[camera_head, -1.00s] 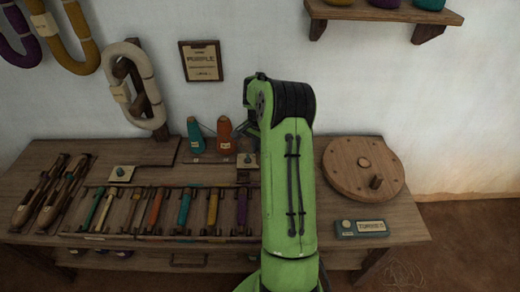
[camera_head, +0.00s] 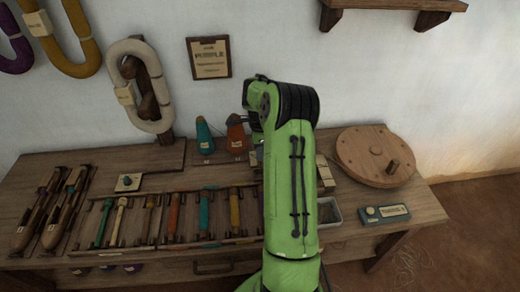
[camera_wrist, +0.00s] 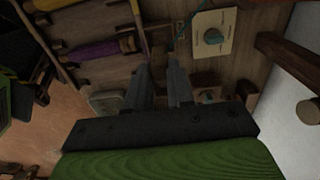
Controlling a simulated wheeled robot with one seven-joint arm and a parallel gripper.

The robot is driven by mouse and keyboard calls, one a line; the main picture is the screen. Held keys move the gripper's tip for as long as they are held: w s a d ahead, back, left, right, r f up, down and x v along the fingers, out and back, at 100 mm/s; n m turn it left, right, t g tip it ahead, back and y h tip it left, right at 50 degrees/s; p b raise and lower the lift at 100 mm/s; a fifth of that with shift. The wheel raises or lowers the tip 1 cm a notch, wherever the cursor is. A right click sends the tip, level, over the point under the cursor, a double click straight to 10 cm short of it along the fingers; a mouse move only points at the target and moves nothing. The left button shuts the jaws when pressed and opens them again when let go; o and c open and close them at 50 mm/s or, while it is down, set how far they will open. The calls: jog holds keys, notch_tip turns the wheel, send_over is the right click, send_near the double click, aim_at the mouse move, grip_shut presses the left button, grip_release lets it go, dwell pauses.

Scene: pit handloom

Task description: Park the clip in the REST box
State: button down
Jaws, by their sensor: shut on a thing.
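My gripper (camera_wrist: 160,88) shows in the wrist view with its two grey fingers a short gap apart, shut on a small dark brown thing between the tips. I take it to be the clip, but its shape is hard to make out. In the head view my green arm hides the gripper and the clip. A small grey open tray (camera_head: 328,212) lies on the bench just right of my arm; a grey tray (camera_wrist: 106,102) also shows left of the fingers in the wrist view. I cannot read a REST label on it.
A rack of coloured bobbins (camera_head: 172,215) lies left of my arm. Two cones (camera_head: 236,135) stand behind it. A round wooden wheel (camera_head: 372,155) and a labelled teal box (camera_head: 384,214) are to the right. A knob plate (camera_wrist: 213,37) is near the fingertips.

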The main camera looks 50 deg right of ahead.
aim_at(260, 163)
jog(key=shift+f+b, duration=2)
jog(key=shift+f, duration=1.2)
jog(key=c, duration=0.6)
grip_release()
notch_tip(260, 163, up, 8)
jog(key=p, duration=0.6)
jog(key=shift+r, duration=0.15)
